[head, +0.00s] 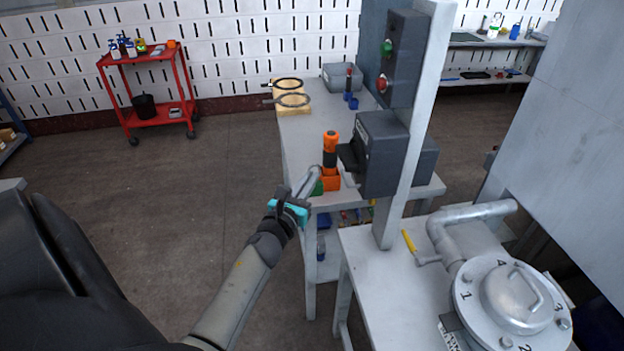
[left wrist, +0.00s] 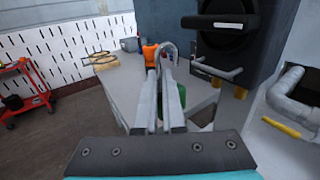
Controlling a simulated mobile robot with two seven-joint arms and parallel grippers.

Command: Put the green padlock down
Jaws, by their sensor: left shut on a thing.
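The green padlock (head: 317,188) is small and partly hidden by my gripper in the head view. My left gripper (head: 308,182) is shut on it near the left front edge of the grey table (head: 301,137). In the left wrist view the padlock's grey shackle (left wrist: 168,47) arches up beyond the fingertips, and a bit of its green body (left wrist: 179,101) shows beside and below the fingers. I cannot tell whether the padlock touches the table. My right gripper is not in view.
Just beyond the padlock stands an orange holder (head: 331,182) with an orange and black tool (head: 330,146). A dark grey box (head: 383,152) on a post is close on the right. Rings on a wooden block (head: 292,113) lie farther back; the table's left middle is clear.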

